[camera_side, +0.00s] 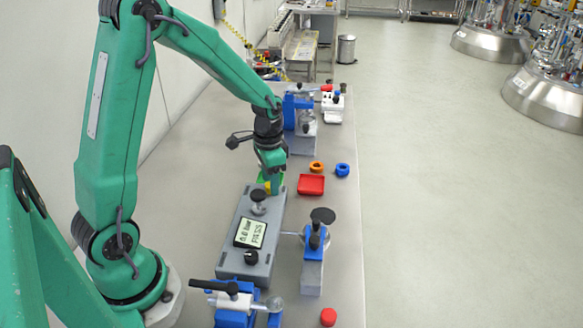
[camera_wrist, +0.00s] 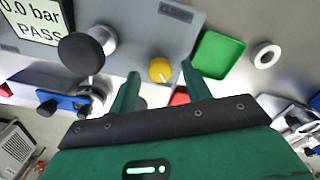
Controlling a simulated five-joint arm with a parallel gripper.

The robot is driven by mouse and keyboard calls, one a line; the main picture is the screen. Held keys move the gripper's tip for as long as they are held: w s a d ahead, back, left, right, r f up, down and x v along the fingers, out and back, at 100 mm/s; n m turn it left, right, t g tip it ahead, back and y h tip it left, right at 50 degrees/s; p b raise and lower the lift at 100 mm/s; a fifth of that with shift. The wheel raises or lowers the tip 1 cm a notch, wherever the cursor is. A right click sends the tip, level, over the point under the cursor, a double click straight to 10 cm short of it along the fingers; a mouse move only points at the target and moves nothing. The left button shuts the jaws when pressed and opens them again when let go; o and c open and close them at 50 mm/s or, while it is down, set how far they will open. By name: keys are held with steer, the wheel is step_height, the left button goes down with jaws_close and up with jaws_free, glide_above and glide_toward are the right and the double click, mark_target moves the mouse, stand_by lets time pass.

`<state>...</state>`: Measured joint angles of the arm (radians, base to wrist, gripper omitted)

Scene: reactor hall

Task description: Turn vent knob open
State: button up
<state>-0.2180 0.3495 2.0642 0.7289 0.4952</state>
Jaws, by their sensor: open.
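The yellow knob (camera_wrist: 160,69) sits on the grey panel of the test unit (camera_wrist: 150,25); I take it to be the vent knob. Its pointer direction is hard to read, and a small label above it seems to say "CLOSED". My gripper (camera_wrist: 160,75) is open, with one green finger on each side of the knob; I cannot tell whether either finger touches it. In the side view my gripper (camera_side: 271,186) reaches down at the far end of the grey unit (camera_side: 238,225), and only a bit of yellow shows there.
A black knob on a metal stem (camera_wrist: 82,52) stands beside the display (camera_wrist: 38,15), which reads "0.0 bar PASS". A green tray (camera_wrist: 217,55) lies close to the right finger. A red tray (camera_side: 311,184) and blue valve fixture (camera_side: 313,250) stand to the right.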

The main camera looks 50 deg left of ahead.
step_height(320, 180, up, 7)
steer(key=shift+r, duration=0.15)
stand_by(0.4)
steer(key=shift+d+r, duration=0.1)
steer(key=shift+r, duration=0.05)
steer(key=s+d+r+n+t, duration=0.1)
steer(key=s+d+r, duration=0.3)
steer(key=s, duration=0.4)
steer(key=s+d+r+n+t, duration=0.2)
steer(key=s+d+r+t, duration=0.2)
steer(key=s+r, duration=0.3)
steer(key=shift+s+d+t, duration=0.15)
steer(key=shift+s+t, duration=0.15)
steer(key=shift+s, duration=0.1)
